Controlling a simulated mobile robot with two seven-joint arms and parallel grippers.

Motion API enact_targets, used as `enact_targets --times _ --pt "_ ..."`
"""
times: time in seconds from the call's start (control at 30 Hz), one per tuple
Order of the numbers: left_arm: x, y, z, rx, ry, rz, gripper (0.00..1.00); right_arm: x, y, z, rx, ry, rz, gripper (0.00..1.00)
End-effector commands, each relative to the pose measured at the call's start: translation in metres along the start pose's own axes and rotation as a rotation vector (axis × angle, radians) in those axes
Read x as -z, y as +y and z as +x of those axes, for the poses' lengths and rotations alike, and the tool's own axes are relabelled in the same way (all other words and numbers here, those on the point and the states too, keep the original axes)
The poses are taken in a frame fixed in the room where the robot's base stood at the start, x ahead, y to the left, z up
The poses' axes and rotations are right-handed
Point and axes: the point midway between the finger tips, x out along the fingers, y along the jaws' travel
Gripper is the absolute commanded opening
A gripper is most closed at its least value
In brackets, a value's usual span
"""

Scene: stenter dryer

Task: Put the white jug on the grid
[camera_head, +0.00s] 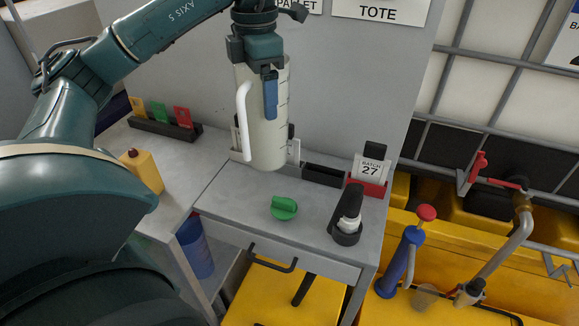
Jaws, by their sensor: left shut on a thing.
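The white jug (268,140) is a tall, upright, cream-white cylinder with graduation marks and a white handle (243,120) on its left side. My left gripper (271,95) comes down from above and is shut on the jug near its rim. A blue-padded finger lies against the near outside wall; the other finger is hidden. The jug appears to hang above the grey desk top (240,192), near its back. I cannot make out for sure which surface is the grid. My right gripper is not in view.
A green knob-like item (284,208), a black holder with a bottle (347,215) and a red card holder (367,184) stand on the desk. A yellow can (142,171) is left. A blue pump (402,262) and a tap pipe (513,245) stand right, by a metal cage (510,57).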

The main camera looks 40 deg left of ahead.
Motion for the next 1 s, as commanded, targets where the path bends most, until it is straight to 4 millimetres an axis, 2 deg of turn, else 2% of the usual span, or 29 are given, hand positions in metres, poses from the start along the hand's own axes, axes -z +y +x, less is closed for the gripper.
enact_targets --times 0.03,0.2,0.37,0.6,1.0 --pt "0.0 -0.001 0.016 0.002 0.004 0.002 0.34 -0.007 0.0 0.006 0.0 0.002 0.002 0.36" --pt "0.0 -0.001 0.048 0.002 0.004 0.002 0.34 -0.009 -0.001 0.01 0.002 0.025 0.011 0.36" --pt "0.001 0.0 0.057 0.0 0.002 0.0 0.34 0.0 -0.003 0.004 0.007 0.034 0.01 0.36" --pt "0.001 0.0 0.088 0.0 0.004 0.001 0.34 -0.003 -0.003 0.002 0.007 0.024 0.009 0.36" --pt "0.0 0.0 0.097 -0.001 0.001 0.001 0.34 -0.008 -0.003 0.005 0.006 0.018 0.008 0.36"
